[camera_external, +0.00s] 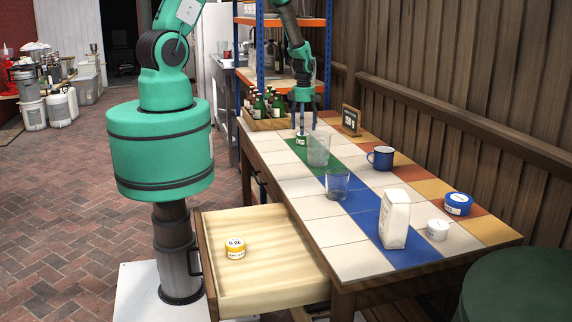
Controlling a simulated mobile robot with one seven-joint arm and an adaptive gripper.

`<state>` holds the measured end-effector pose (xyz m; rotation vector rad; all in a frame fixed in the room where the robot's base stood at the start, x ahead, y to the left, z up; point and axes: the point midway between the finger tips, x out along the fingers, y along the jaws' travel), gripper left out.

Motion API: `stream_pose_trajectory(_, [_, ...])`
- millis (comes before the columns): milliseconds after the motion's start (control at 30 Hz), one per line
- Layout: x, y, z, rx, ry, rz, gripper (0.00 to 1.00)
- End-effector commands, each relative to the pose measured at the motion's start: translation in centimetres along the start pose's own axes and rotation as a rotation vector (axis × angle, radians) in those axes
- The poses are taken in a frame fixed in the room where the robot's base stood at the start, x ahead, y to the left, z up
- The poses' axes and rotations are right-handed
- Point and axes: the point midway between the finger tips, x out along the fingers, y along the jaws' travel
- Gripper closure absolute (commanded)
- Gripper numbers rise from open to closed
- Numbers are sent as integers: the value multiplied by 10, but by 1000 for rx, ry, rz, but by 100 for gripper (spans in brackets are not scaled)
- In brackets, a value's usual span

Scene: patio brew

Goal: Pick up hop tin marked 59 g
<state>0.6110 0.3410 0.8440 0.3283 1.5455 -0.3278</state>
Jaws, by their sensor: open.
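My gripper (304,122) is open, pointing down at the far part of the tiled table, its fingers just above or around a small green tin (301,141). I cannot tell whether they touch it. A blue tin (458,204) stands at the right of the table. A yellow tin (235,253) with a white lid sits in the open drawer. A small white container (437,230) stands near the blue tin. The markings are too small to read surely, so I cannot tell which tin says 59 g.
A clear glass (318,152) stands right beside the green tin. Another glass (337,184), a blue mug (381,158), a white carton (394,220) and a small black sign (351,120) stand on the table (305,209). A bottle crate (268,124) is behind. The drawer (270,285) juts out.

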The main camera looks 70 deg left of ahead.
Motion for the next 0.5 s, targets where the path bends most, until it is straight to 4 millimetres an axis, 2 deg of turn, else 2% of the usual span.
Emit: stream_pose_trajectory(500, [47,-1,0,0,0,0,29])
